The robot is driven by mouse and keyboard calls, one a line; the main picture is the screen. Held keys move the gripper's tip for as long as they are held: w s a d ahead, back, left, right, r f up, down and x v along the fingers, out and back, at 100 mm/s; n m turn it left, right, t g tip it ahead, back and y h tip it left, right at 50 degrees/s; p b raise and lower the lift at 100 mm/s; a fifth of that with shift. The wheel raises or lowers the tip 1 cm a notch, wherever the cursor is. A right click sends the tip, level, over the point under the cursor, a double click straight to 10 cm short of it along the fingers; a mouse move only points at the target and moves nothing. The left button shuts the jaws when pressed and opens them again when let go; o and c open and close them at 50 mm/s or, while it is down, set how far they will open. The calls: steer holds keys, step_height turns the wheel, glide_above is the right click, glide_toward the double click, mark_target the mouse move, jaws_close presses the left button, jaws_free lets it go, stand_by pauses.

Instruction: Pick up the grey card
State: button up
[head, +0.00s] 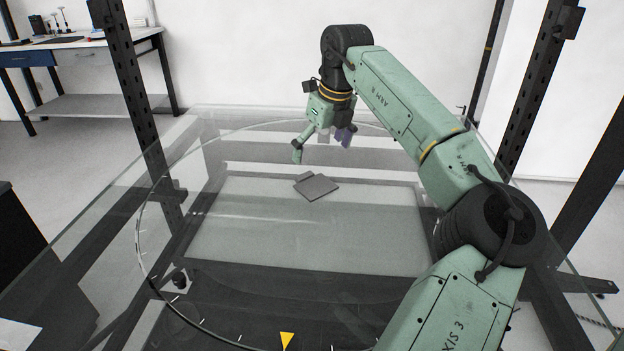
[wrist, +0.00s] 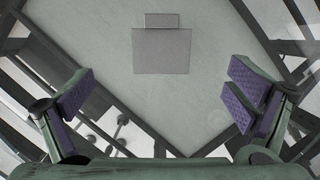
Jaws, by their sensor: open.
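The grey card (head: 317,187) lies on the glass turntable, near the middle of the head view. It is a flat square with a narrow strip along one edge. In the wrist view the card (wrist: 162,50) shows at the top centre, with the strip above the square. My gripper (head: 322,148) is above the glass and behind the card in the head view. In the wrist view my gripper (wrist: 160,103) is open, with its purple finger pads wide apart and nothing between them. The card is ahead of the fingers, apart from them.
The glass turntable (head: 215,285) has a round ring with tick marks and a yellow triangle (head: 287,341) at the front. Dark perforated posts (head: 137,90) stand at the left and right. A workbench (head: 85,45) is at the back left. The glass around the card is clear.

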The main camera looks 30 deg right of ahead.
mark_target(314, 184)
steer(key=x, duration=0.4)
steer(key=shift+a+p, duration=0.1)
steer(key=shift+p, duration=0.25)
steer(key=p+x, duration=0.2)
steer(key=x, duration=0.2)
steer(key=shift+s+f, duration=0.1)
steer(key=shift+f, duration=0.55)
steer(key=shift+f, duration=0.25)
steer(key=shift+c, duration=0.3)
steer(key=c, duration=1.1)
steer(key=shift+o, duration=0.2)
steer(key=shift+r, duration=0.1)
